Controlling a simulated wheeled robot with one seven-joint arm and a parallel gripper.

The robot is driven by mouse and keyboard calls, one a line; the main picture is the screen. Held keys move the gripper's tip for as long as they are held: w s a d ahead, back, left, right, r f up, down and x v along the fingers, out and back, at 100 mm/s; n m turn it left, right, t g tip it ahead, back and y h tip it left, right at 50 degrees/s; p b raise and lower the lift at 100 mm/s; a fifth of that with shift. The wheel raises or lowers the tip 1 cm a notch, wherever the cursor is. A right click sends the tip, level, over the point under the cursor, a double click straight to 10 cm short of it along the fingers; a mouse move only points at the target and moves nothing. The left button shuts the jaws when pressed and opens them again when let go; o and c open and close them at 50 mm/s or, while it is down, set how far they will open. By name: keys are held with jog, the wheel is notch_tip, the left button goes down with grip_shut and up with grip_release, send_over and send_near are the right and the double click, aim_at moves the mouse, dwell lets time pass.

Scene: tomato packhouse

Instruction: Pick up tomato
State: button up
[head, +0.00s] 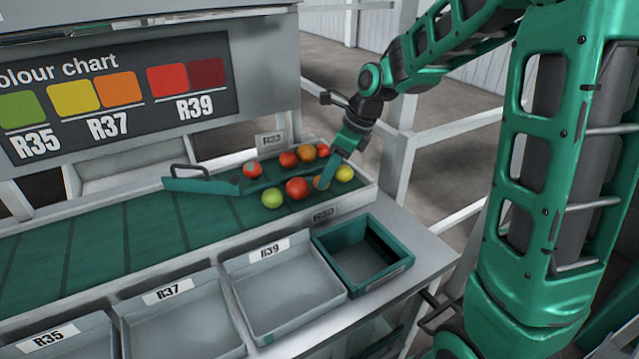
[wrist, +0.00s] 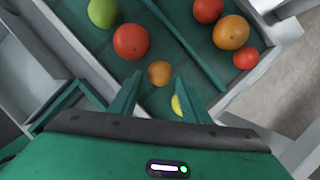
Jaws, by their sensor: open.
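Several tomatoes lie at the right end of the green belt. On the near side of a teal divider are a green one (head: 272,198), a red one (head: 297,187), a small orange one (wrist: 159,73) and a yellow one (head: 345,173). Beyond the divider are red tomatoes (head: 289,159) and an orange one (wrist: 231,32). My gripper (wrist: 159,82) is open and empty, pointing down over the belt. In the wrist view the small orange tomato shows between its fingertips; I cannot tell the height gap. The yellow tomato (wrist: 178,105) is partly hidden by a finger.
The teal divider (wrist: 190,45) runs close beside the fingers. A teal bin (head: 350,264) and grey trays labelled R39 (head: 285,297), R37 (head: 180,320) and R35 stand along the front, all apparently empty. A colour chart (head: 115,95) is behind the belt. The belt's left part is clear.

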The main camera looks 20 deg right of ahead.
jog(key=shift+x, duration=1.15)
jog(key=c, duration=0.5)
jog(key=shift+r, duration=0.1)
jog(key=shift+c, duration=0.2)
